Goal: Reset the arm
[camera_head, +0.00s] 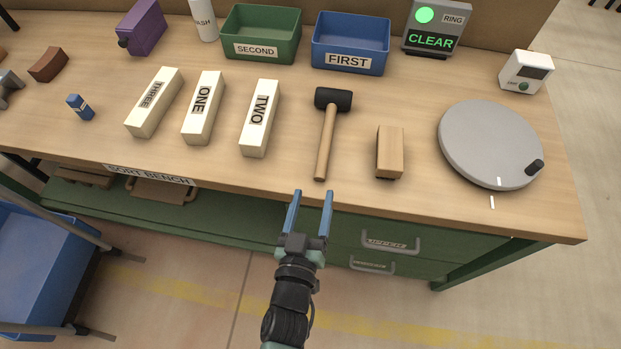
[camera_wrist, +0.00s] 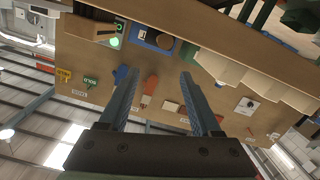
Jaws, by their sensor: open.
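My gripper (camera_head: 311,207) is open and empty, its two blue fingers apart. In the head view it is in front of the bench's front edge, below the mallet handle in the picture, and touches nothing that I can see. In the wrist view the open fingers (camera_wrist: 164,85) point towards a brown board with several small items on it. My arm extends up from the bottom of the head view.
The sort bench (camera_head: 400,205) holds cream blocks THREE (camera_head: 153,103), ONE (camera_head: 203,109) and TWO (camera_head: 260,119), a mallet (camera_head: 326,140), a tan block (camera_head: 390,152) and a grey turntable (camera_head: 487,142). Green (camera_head: 260,35) and blue bins (camera_head: 350,45) stand behind. Drawer handles (camera_head: 391,245) protrude in front.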

